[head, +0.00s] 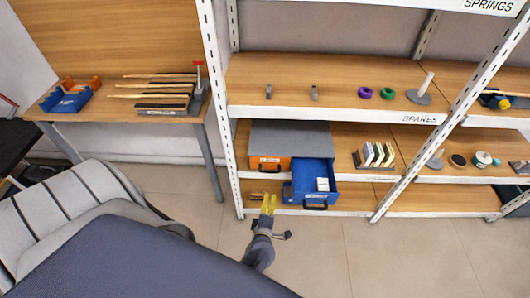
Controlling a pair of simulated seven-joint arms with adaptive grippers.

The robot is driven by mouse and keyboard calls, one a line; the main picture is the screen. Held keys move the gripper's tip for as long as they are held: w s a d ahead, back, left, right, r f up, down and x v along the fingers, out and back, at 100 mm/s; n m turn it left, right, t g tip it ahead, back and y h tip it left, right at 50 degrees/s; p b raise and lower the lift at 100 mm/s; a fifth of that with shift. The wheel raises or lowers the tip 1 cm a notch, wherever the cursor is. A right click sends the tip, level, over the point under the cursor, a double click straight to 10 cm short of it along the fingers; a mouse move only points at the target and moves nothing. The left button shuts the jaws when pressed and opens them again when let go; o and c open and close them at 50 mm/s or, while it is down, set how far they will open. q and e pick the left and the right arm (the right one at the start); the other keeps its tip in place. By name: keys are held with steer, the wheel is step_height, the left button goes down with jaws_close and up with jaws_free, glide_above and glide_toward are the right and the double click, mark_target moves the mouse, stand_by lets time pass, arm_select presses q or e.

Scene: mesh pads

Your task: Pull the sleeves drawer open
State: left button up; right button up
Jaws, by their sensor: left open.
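The labels are too small to read, so I cannot tell which is the sleeves drawer. No held object shows. My right gripper is out of view.
White rack posts stand left and right of the cabinet bay. Several cards in a holder (374,156) stand right of the cabinet. The shelf above, labelled SPARES (420,118), carries small parts. A workbench (150,60) is at the left. The floor (310,245) before the rack is clear.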

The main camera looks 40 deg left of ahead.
mark_target(265, 171)
arm_select(q)
steer(key=w+a+n, duration=0.1)
steer(key=w+a, duration=0.2)
steer(key=w, duration=0.1)
steer(key=w+a+f+n, duration=0.1)
steer(key=w+a, duration=0.3)
steer(key=w, duration=0.1)
steer(key=w+a+f+y, duration=0.1)
steer(key=w+a, duration=0.3)
steer(key=shift+w+a+f+n+g, duration=0.2)
steer(key=shift+w+f+n+g, duration=0.1)
steer(key=shift+n, duration=0.1)
jaws_close()
stand_by(0.3)
